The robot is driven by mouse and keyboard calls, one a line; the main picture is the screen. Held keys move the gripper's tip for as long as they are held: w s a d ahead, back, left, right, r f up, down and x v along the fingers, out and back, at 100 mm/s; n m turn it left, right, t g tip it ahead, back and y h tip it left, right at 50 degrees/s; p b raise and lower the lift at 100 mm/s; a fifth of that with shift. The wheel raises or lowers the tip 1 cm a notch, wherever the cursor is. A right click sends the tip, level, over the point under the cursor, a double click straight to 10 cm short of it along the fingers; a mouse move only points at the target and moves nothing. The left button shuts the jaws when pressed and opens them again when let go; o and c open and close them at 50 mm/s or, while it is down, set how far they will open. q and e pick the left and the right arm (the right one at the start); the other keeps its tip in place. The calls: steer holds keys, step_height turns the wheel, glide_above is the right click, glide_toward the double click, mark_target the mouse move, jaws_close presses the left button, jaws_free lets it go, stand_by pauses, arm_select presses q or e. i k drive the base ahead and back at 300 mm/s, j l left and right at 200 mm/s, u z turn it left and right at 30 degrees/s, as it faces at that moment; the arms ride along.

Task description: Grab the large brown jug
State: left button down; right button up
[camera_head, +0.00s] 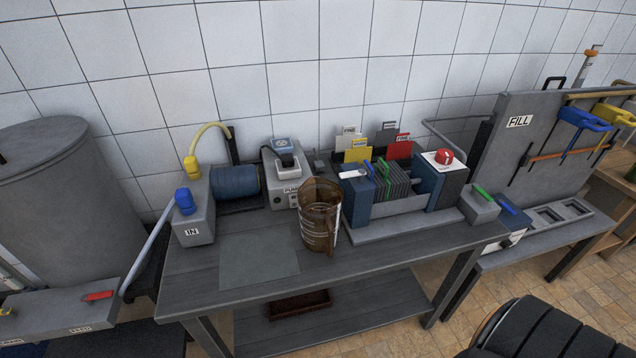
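A large brown, see-through jug (318,222) stands upright on the grey workbench (375,255), near the middle of its top. It has pale markings on its side and a wide open top. It stands just right of a flat grey-green mat (258,262) and in front of a grey pump box (281,190). Neither of my grippers is in view, and nothing is touching the jug.
Right of the jug is a plate-filter unit (395,185) with a red knob. A blue cylinder (236,182) and a grey IN block (192,228) stand left. A large grey tank (60,200) is at far left. The bench front is clear.

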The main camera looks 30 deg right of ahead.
mark_target(320, 200)
steer(key=z, duration=1)
steer(key=j+u, duration=0.25)
steer(key=k+j, duration=0.05)
steer(key=j, duration=0.05)
